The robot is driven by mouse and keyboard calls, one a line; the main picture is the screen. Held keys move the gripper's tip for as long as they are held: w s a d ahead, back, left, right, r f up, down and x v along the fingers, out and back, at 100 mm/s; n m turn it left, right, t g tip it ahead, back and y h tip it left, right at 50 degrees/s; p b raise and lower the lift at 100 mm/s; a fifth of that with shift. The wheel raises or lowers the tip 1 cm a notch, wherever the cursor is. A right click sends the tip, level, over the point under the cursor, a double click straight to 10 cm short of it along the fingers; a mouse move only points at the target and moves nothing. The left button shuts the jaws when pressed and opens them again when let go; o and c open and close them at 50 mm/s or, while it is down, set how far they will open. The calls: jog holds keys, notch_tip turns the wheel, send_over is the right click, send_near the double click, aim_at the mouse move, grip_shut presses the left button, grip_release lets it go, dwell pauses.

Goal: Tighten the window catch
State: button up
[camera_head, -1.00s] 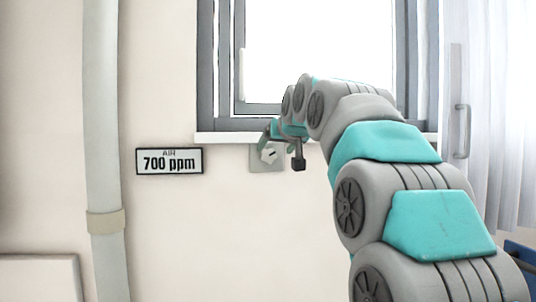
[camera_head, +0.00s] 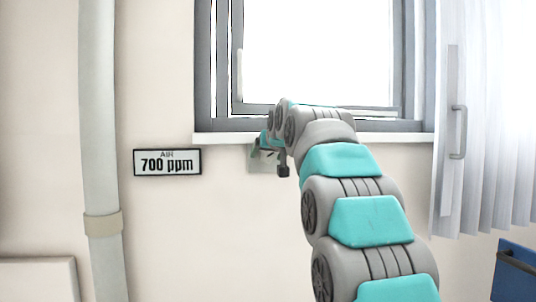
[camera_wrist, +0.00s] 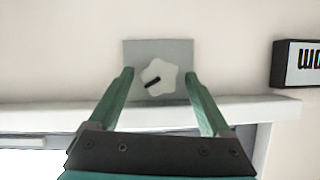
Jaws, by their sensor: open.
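In the wrist view a white star-shaped knob (camera_wrist: 167,73) with a short black mark sits on a grey square plate (camera_wrist: 150,50) on the wall. I take it to be the window catch. The two green fingers of my gripper (camera_wrist: 159,74) are open, one on each side of the knob, with a gap to it on both sides. Whether the tips reach its depth I cannot tell. In the head view my gripper (camera_head: 262,150) is at the plate (camera_head: 262,166) just under the window sill, and it mostly hides the knob.
The window sill (camera_head: 220,138) runs just above the plate. An air sign (camera_head: 167,162) reading 700 ppm hangs left of it; it shows upside down in the wrist view (camera_wrist: 300,64). A pipe (camera_head: 100,150) stands farther left. A curtain (camera_head: 490,120) and blue object (camera_head: 520,275) are right.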

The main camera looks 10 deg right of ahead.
grip_shut()
dwell(0.7)
